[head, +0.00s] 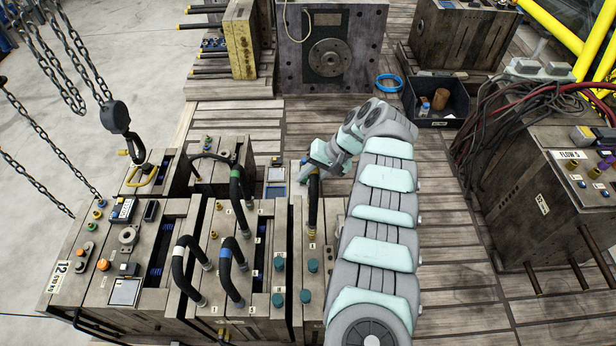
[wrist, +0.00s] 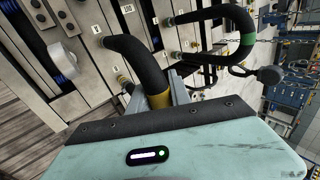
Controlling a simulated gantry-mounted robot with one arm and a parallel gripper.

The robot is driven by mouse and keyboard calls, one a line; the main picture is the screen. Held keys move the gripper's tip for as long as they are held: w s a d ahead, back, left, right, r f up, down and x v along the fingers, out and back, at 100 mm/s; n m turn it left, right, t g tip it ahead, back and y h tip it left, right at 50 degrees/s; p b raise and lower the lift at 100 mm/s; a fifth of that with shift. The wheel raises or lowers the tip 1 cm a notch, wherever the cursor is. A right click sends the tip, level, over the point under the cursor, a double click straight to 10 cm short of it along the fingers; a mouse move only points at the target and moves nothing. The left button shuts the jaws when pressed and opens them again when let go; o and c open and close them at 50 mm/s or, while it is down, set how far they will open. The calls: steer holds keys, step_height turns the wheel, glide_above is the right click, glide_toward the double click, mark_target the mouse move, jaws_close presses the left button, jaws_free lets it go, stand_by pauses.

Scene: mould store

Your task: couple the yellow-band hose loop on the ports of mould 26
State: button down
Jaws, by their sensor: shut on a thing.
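My gripper (head: 314,172) is shut on the black hose loop with the yellow band (head: 313,200). In the wrist view the jaws (wrist: 163,95) close around the hose (wrist: 135,52) at its yellow band. One hose end meets a metal fitting on the plate at the upper left of that view; whether it is seated I cannot tell. The other end is partly hidden by the jaws and wrist. In the head view the loop lies over the right-hand mould block (head: 297,245), near numbered port labels. I cannot read a 26 on any mould.
A green-band hose loop (head: 235,185) and a blue-band loop (head: 226,268) stand on ports to the left. Teal caps (head: 305,296) stand in front. A crane hook (head: 130,140) hangs at the left. A dark bin (head: 440,112) stands at the back right.

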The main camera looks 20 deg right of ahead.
steer(key=shift+f+b, duration=1.35)
steer(key=shift+f, duration=0.1)
stand_by(1.8)
steer(key=c, duration=1.6)
jaws_free()
steer(key=shift+c, duration=0.2)
steer(key=o, duration=0.3)
steer(key=shift+s+f, duration=0.1)
steer(key=shift+s, duration=0.15)
steer(key=shift+o, duration=1.2)
steer(key=shift+w+r, duration=0.25)
steer(key=shift+r, duration=0.15)
